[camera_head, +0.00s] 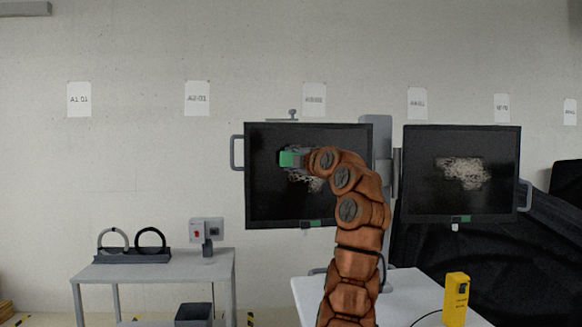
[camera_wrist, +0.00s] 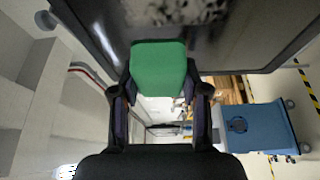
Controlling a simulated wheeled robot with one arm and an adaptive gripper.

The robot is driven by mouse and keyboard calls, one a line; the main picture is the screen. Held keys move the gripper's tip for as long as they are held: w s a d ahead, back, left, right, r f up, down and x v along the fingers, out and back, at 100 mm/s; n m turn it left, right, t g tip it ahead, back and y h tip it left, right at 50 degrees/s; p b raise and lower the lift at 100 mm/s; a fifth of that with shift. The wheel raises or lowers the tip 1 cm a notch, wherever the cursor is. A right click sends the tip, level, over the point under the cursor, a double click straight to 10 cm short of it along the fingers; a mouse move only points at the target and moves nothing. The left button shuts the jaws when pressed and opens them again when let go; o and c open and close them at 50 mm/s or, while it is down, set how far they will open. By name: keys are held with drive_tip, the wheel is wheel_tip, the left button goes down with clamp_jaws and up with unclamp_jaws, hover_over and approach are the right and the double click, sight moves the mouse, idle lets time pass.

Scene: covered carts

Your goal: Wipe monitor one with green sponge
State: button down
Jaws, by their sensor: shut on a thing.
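My gripper (camera_head: 299,158) is shut on a green sponge (camera_head: 287,159), in front of the left monitor (camera_head: 270,200). This monitor has a dark screen with a pale smudge, partly hidden behind my arm. The right monitor (camera_head: 425,190) has a larger pale smudge at its middle. In the wrist view the sponge (camera_wrist: 158,66) sits between the fingers of my gripper (camera_wrist: 161,90), and the dark screen (camera_wrist: 235,35) with the pale smudge lies just past it. I cannot tell whether the sponge touches the screen. No label on the monitors is readable.
A grey post (camera_head: 378,135) stands between the monitors. A white table (camera_head: 405,284) is below them, with a yellow device (camera_head: 456,300) at its right. Black cloth (camera_head: 480,255) hangs behind the right monitor.

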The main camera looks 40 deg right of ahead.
drive_tip(key=shift+s+a, duration=0.25)
drive_tip(key=shift+s, duration=0.1)
drive_tip(key=shift+s+a+b, duration=0.45)
drive_tip(key=shift+s+b, duration=0.15)
drive_tip(key=shift+s+a+b, duration=0.4)
drive_tip(key=shift+s+b, duration=0.15)
drive_tip(key=shift+s, duration=0.05)
